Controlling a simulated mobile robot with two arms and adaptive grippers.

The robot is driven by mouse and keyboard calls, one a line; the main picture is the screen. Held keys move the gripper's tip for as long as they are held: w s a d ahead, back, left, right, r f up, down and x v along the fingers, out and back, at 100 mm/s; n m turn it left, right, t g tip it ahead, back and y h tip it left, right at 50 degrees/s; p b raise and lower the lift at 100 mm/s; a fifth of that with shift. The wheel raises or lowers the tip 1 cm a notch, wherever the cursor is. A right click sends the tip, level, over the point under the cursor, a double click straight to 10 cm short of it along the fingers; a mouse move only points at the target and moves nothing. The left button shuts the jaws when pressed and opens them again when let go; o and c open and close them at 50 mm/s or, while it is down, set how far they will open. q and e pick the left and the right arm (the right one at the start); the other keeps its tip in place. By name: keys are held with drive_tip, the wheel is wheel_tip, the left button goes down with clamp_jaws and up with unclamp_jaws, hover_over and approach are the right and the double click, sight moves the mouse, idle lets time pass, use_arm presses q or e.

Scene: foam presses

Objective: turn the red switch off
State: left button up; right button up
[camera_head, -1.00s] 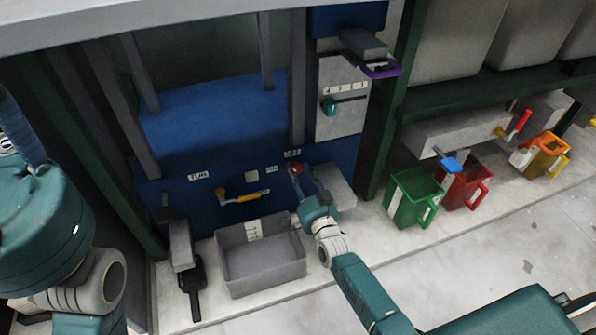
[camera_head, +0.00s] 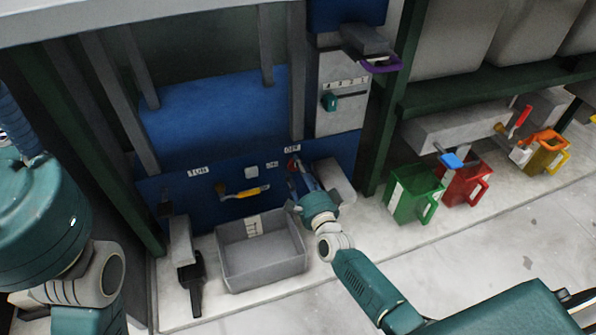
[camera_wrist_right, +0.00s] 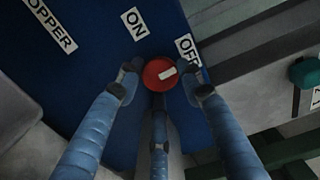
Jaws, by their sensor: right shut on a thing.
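The red switch (camera_wrist_right: 156,78) is a round red knob on the blue panel (camera_wrist_right: 95,80). A short white mark on it points right and slightly up, on the side of the OFF label (camera_wrist_right: 187,47); the ON label (camera_wrist_right: 134,23) is up and to the left. My right gripper (camera_wrist_right: 162,86) has its fingers around the knob and is shut on it. In the head view, my right gripper (camera_head: 296,178) partly covers the red switch (camera_head: 292,163). My left gripper is outside the frames.
A yellow-handled lever (camera_head: 245,193) is on the panel left of the switch. A grey bin (camera_head: 262,272) stands below it. A grey box (camera_head: 334,180) is close to the right of my gripper. Green (camera_head: 412,197) and red (camera_head: 466,180) containers stand farther right.

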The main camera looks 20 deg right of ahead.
drive_tip(key=shift+w+d+r+m, duration=0.15)
drive_tip(key=shift+d+r+m, duration=0.15)
drive_tip(key=shift+d, duration=0.2)
drive_tip(key=o, duration=1.1)
drive_tip(key=shift+f, duration=0.15)
drive_tip(key=shift+a+f, duration=0.1)
drive_tip(key=shift+s, duration=6.1)
